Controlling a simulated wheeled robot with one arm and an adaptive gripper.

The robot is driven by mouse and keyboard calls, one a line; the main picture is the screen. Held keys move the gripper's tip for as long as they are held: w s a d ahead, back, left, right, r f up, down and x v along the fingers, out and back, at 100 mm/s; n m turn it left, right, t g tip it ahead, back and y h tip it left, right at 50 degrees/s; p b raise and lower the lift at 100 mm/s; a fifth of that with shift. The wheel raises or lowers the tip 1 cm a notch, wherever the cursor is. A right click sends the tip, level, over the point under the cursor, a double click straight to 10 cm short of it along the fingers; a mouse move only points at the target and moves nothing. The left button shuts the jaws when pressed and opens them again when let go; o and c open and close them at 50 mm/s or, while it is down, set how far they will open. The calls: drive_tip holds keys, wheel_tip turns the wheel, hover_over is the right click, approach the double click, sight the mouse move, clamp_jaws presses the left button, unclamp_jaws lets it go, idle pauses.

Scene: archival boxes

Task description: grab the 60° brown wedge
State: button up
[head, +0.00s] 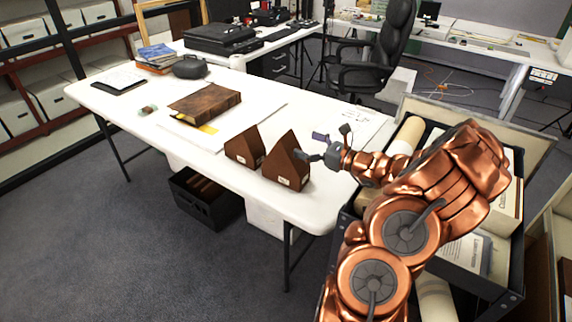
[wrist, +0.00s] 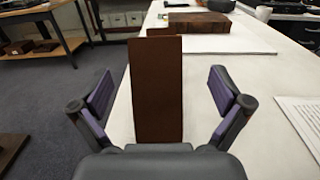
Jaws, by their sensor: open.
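Two brown wedges with small white labels stand side by side on the white table. The nearer, taller wedge (head: 284,170) is beside my gripper, and the smaller wedge (head: 243,149) stands to its left. The label text is too small to read, so I cannot tell the angles from it. My gripper (head: 317,146) is open at the right side of the nearer wedge. In the wrist view, the nearer wedge (wrist: 156,90) shows as a tall brown face in the gap between the open fingers (wrist: 158,92). Part of the other wedge (wrist: 160,32) shows behind it. I cannot tell whether a finger touches it.
A brown leather book (head: 205,101) lies on papers farther back on the white table (head: 225,168). A dark case (head: 190,68) and blue books (head: 157,54) are at the far end. An open box with rolls (head: 405,135) stands to the right. A black crate (head: 205,205) is under the table.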

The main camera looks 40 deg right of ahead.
sight(289, 140)
drive_tip(key=x, duration=0.3)
drive_tip(key=p+x, duration=0.1)
drive_tip(key=x, duration=0.1)
drive_tip(key=shift+w+a+f, duration=0.2)
drive_tip(key=shift+w+a, duration=0.05)
drive_tip(key=shift+a, duration=0.2)
drive_tip(key=shift+w+a, duration=0.15)
drive_tip(key=shift+w, duration=0.45)
drive_tip(key=c, duration=1.3)
